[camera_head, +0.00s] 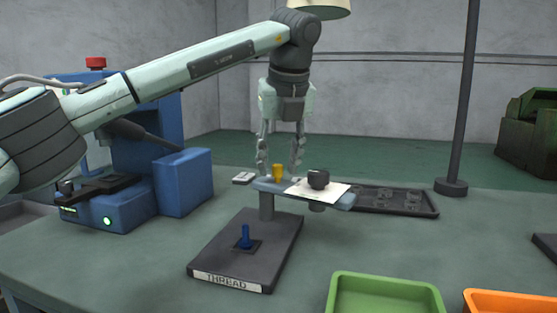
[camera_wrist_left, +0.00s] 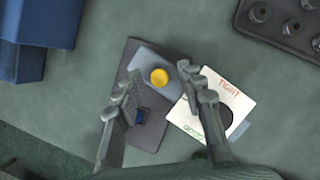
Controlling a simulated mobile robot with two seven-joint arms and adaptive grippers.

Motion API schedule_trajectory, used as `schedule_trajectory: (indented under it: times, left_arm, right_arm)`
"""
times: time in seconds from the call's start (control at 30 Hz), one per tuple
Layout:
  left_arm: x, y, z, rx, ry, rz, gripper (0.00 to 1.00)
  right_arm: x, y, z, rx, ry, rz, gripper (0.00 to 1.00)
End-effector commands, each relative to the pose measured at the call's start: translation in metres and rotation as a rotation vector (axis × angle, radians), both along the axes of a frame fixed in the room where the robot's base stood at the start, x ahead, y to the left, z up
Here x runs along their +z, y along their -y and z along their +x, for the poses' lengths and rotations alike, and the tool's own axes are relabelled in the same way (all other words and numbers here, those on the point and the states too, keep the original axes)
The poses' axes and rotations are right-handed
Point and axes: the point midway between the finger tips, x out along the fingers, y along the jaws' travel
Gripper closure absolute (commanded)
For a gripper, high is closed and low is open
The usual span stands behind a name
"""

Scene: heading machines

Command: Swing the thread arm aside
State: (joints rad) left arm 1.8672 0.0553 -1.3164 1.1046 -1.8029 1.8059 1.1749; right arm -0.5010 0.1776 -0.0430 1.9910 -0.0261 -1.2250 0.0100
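The thread arm (camera_head: 262,184) is a flat blue-grey bar on a short post above a dark base plate (camera_head: 222,252) labelled THREAD. A yellow knob (camera_head: 278,171) stands on the bar; it also shows in the left wrist view (camera_wrist_left: 159,77). A blue peg (camera_head: 245,237) stands on the base plate, to the front of the bar. My left gripper (camera_head: 279,168) points down at the knob, with its fingers apart on either side of it in both views. In the left wrist view the fingers (camera_wrist_left: 160,84) show gaps to the knob. My right gripper is out of view.
A white card (camera_head: 325,190) and a dark round part (camera_head: 318,179) are at the bar's right end. A dark tray (camera_head: 390,200) lies behind. A blue machine (camera_head: 183,180) stands left. Green (camera_head: 385,278) and orange (camera_head: 510,294) bins are at front right.

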Motion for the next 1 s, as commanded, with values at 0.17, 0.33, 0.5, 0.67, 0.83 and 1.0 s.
schedule_trajectory:
  times: [0.17, 0.33, 0.5, 0.67, 0.83, 1.0]
  left_arm:
    - [0.0, 0.0, 0.0, 0.0, -0.001, 0.001, 0.61]
    - [0.01, 0.001, -0.004, -0.001, 0.002, 0.001, 0.61]
    - [0.04, 0.003, -0.016, 0.0, 0.004, 0.0, 0.61]
    - [0.072, 0.006, -0.029, -0.001, 0.004, 0.0, 0.61]
    - [0.098, 0.007, -0.04, 0.0, 0.002, 0.0, 0.61]
    - [0.109, 0.008, -0.045, 0.0, 0.0, 0.0, 0.61]
  right_arm:
    - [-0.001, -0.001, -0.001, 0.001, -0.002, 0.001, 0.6]
    - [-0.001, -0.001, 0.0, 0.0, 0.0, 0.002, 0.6]
    - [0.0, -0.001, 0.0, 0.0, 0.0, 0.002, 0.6]
    - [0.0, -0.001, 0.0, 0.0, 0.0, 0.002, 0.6]
    - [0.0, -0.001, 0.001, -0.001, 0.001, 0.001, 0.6]
    - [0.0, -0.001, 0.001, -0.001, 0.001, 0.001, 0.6]
